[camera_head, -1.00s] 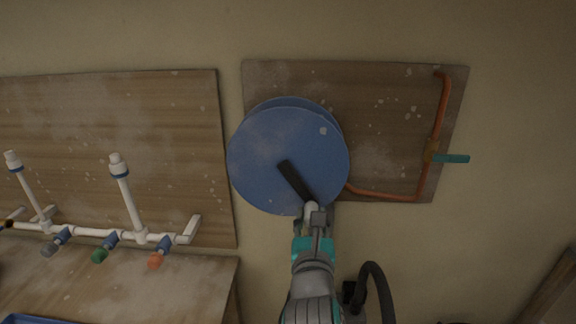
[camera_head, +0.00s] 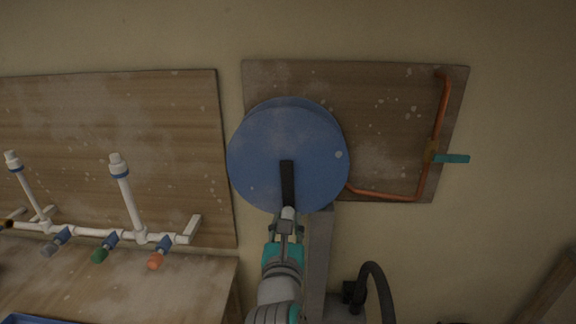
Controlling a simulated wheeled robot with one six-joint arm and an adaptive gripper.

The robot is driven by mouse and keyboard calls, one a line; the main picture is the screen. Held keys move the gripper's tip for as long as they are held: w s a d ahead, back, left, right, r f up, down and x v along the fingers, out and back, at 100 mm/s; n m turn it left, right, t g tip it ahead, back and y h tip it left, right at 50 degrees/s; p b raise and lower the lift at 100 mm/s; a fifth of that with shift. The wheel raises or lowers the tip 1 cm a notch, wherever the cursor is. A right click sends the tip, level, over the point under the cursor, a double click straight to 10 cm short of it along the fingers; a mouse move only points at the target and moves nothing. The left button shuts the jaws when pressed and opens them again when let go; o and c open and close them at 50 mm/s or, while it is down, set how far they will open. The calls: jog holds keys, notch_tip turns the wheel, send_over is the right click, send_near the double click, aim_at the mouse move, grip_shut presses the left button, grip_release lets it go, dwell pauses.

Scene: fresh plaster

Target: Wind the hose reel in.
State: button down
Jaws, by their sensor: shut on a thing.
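A light grey handle knob (camera_head: 288,213) sits at the crank's lower end, by the reel's bottom edge. My gripper (camera_head: 287,226) reaches up from below and is shut on this knob, its fingers partly hiding it. A small pale spot (camera_head: 338,155) marks the disc's right side.
The reel's board (camera_head: 385,120) also carries a copper pipe (camera_head: 440,110) with a teal lever (camera_head: 452,158) at right. At left, white pipes (camera_head: 90,232) with coloured valves stand before another board (camera_head: 110,140), above a wooden bench (camera_head: 200,275).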

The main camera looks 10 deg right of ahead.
jog(key=c, duration=0.7)
grip_release()
jog(key=shift+s, duration=0.1)
jog(key=shift+s+a, duration=0.25)
jog(key=shift+s, duration=1.2)
jog(key=shift+s+a, duration=0.3)
jog(key=shift+s, duration=1.15)
jog(key=shift+s+a, duration=0.25)
jog(key=shift+s, duration=1.2)
